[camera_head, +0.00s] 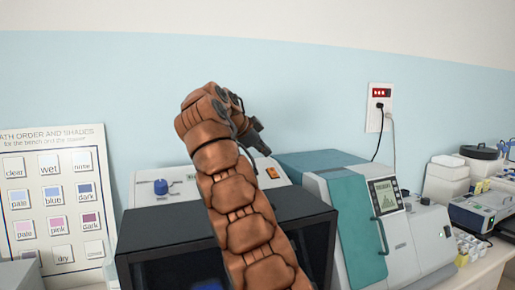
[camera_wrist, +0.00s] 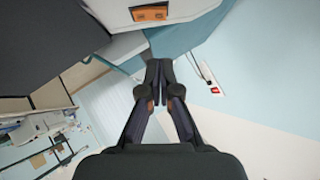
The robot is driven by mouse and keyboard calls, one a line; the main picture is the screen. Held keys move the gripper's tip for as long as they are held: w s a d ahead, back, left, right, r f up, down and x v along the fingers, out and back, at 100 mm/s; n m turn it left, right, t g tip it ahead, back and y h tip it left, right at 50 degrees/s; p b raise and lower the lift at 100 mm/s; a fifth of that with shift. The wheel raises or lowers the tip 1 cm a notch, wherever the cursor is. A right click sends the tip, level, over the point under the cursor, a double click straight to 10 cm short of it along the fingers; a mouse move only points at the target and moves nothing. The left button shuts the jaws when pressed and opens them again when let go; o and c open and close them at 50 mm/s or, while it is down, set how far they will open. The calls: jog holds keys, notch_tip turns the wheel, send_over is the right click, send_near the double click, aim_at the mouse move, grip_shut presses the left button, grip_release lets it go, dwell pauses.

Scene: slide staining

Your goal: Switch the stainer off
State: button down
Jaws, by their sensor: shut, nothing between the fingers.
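An orange switch (camera_head: 272,172) sits on the pale top panel of a dark-fronted machine (camera_head: 170,245), which also carries a blue knob (camera_head: 161,187). No label shows which machine is the stainer. In the wrist view the orange switch (camera_wrist: 150,13) has two dark marks on it; its on or off position cannot be read. My gripper (camera_head: 259,125) is above and behind the switch, apart from it, partly hidden by my arm. In the wrist view my gripper (camera_wrist: 158,68) is shut and empty, with the switch beyond its fingertips.
A teal and white machine (camera_head: 345,195) with a small screen (camera_head: 385,197) and handle stands to the right. A wall outlet (camera_head: 379,108) with a red display and plugged cables is behind it. A shade chart (camera_head: 57,200) stands at the left. The wall space above is clear.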

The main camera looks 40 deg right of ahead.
aim_at(275, 169)
jog(key=x, duration=0.4)
jog(key=shift+w+d+f, duration=0.15)
jog(key=shift+f, duration=0.35)
jog(key=shift+w+d+f, duration=0.1)
jog(key=shift+w+f, duration=0.25)
jog(key=shift+f, duration=0.25)
jog(key=shift+w+d+f, duration=0.1)
jog(key=shift+w+f, duration=0.25)
jog(key=shift+f, duration=0.3)
jog(key=shift+s, duration=0.1)
